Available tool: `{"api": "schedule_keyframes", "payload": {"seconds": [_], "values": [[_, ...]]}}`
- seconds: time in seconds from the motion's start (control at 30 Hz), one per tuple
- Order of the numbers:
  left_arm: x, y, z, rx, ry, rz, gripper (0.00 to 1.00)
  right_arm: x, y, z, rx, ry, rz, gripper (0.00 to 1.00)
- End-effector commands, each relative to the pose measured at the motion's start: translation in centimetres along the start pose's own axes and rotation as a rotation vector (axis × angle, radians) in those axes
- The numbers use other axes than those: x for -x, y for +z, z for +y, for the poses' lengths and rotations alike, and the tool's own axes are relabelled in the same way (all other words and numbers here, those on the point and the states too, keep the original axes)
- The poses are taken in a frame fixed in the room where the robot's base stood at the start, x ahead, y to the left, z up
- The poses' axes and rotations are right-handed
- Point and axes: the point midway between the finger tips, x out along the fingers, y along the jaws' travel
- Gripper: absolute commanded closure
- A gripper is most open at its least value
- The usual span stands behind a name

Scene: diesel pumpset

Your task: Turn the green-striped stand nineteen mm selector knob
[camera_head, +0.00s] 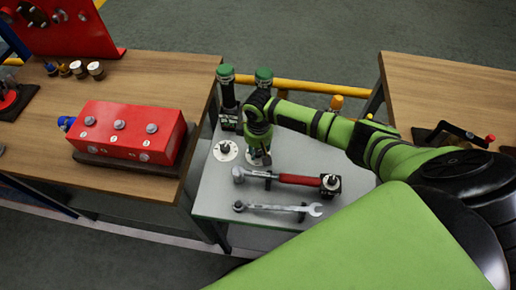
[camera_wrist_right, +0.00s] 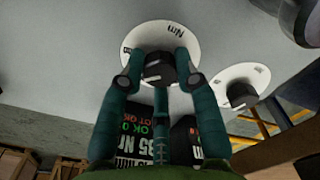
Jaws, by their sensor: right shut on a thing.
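A black selector knob (camera_wrist_right: 160,68) sits on a round white dial (camera_wrist_right: 161,37) with dark lettering, partly hidden by my fingers. My right gripper (camera_wrist_right: 158,62) points down at it, its fingers closed on both sides of the knob. In the head view my right gripper (camera_head: 259,151) covers most of this dial. A second black knob (camera_head: 225,148) on a white dial (camera_head: 221,154) lies just left of it; it also shows in the right wrist view (camera_wrist_right: 240,94). I cannot make out green stripes on either dial. My left gripper is not in view.
Two dark stands with green tops, one left (camera_head: 226,74) and one right (camera_head: 264,76), rise behind the dials. A red-handled torque wrench (camera_head: 298,179) and a spanner (camera_head: 282,208) lie in front on the grey table (camera_head: 217,203). A red block (camera_head: 130,130) stands left.

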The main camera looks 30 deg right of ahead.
Motion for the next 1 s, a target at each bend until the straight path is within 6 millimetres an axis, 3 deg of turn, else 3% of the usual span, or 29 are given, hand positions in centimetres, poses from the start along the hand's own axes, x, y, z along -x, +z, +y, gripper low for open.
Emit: {"api": "schedule_keyframes", "payload": {"seconds": [0.07,0.1,0.13,0.57,1.0], "values": [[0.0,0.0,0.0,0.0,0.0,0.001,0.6,-0.6,0.8,-0.3,0.002,-0.004,-0.023,1.0],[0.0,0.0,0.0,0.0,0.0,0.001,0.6,-0.6,0.8,-0.2,0.001,-0.004,-0.023,0.56],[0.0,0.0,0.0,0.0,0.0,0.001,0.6,-0.6,0.8,-0.2,0.001,-0.004,-0.023,0.44],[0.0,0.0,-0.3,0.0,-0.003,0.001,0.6,0.5,0.3,0.0,0.0,-0.001,-0.008,0.44],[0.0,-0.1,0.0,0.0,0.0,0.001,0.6,9.0,0.4,-0.1,0.001,-0.001,-0.009,0.44]]}}
